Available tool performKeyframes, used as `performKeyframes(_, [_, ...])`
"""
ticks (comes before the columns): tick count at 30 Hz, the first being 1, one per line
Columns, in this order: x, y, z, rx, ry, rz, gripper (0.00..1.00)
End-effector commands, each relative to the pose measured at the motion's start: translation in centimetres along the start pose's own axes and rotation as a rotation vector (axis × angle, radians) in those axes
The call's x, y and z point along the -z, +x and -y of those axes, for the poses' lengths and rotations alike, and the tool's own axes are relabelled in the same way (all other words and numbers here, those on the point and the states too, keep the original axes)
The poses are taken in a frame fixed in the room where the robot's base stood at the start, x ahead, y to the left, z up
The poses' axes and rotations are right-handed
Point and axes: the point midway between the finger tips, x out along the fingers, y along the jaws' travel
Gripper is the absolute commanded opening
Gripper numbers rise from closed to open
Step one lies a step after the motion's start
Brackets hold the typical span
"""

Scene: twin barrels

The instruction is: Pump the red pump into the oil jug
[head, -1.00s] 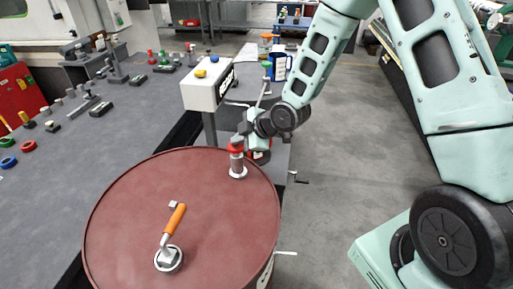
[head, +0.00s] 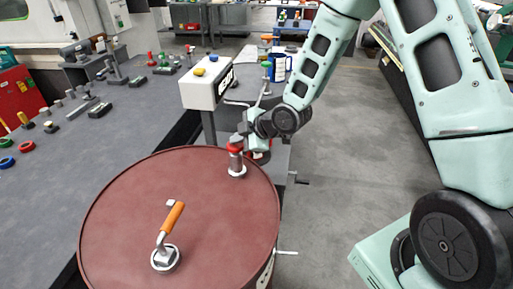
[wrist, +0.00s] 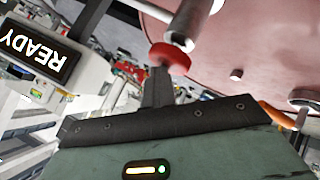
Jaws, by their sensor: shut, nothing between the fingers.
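The red pump (head: 235,148) stands upright on the far right part of a dark red barrel lid (head: 205,195). It has a metal stem and a red collar. My gripper (head: 244,130) is at the top of the pump. In the wrist view my gripper (wrist: 160,72) is shut and empty, its dark fingertips overlapping the edge of the red collar (wrist: 170,58); I cannot tell if they touch. A blue and white container with a handle (head: 280,67) stands behind; it may be the oil jug, but I cannot be sure.
A white button box (head: 207,86) with a READY display is close behind the barrel. A grey workbench (head: 90,150) with tools is left.

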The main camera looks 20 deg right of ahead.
Motion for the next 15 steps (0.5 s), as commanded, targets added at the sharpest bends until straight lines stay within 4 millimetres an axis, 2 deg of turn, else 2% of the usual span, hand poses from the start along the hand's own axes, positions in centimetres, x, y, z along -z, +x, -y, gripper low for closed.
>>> performKeyframes(1, [-2.6,0.8,3.7,0.082,0.032,0.052,0.0])
performKeyframes(9, [-2.5,0.7,3.5,0.082,0.032,0.052,0.0])
performKeyframes(15, [-1.8,-0.3,2.7,0.081,0.032,0.053,0.0])
